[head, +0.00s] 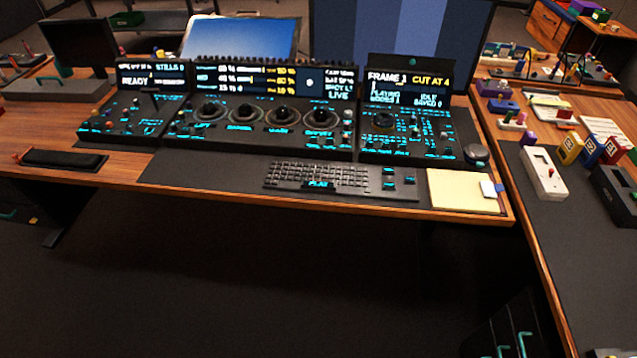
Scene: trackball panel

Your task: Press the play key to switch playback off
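The play key (318,184) is in the front row of the dark keyboard (340,176), with a glowing cyan label that reads PLAY. The keyboard lies on a dark mat near the desk's front edge. The right panel's screen (410,83) reads "FRAME 1", "CUT AT 4" and what looks like "PLAYING"; the smaller text is blurred. Neither of my grippers is in the head view, and nothing covers the keyboard.
The trackball panel (262,132) with several balls stands behind the keyboard. A black wrist rest (63,159) lies at left. A yellow notepad (460,190) lies right of the keyboard. A side desk (590,240) at right holds small boxes.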

